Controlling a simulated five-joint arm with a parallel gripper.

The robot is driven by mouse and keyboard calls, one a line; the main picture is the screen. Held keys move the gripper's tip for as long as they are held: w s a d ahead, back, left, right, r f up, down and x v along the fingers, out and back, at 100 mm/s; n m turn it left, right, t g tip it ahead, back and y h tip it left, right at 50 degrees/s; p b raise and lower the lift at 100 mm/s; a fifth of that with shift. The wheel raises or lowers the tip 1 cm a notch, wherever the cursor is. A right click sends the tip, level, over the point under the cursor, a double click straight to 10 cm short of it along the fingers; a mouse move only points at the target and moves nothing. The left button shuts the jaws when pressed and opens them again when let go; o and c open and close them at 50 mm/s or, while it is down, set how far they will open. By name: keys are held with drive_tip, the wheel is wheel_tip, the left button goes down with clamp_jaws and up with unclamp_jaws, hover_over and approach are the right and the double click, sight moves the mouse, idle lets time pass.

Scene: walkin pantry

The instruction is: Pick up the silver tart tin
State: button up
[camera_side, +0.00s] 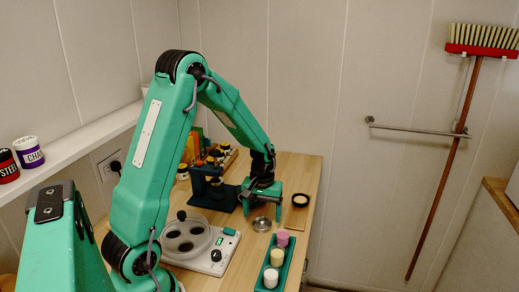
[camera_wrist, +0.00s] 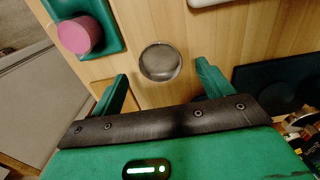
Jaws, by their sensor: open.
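The silver tart tin (camera_side: 262,224) is a small round shallow metal dish on the wooden worktop. In the wrist view the tin (camera_wrist: 160,62) lies just beyond and between my fingertips, with bare wood around it. My gripper (camera_side: 263,213) points down over the worktop, close behind the tin in the side view. In the wrist view my gripper (camera_wrist: 161,72) has its two green fingers spread wide, one to each side of the tin, with nothing held. Whether the fingertips are at the tin's height cannot be told.
A green tray (camera_side: 285,268) with pink, yellow and white cylinders stands in front of the tin. A white device (camera_side: 228,242) with dark round wells is at its left. A dark green stand (camera_side: 214,194) is behind left. A round dark-rimmed item (camera_side: 301,200) lies to the right.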

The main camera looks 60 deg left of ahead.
sight(262, 227)
drive_tip(key=shift+f, duration=1.7)
drive_tip(key=shift+c, duration=0.5)
drive_tip(key=c, duration=1)
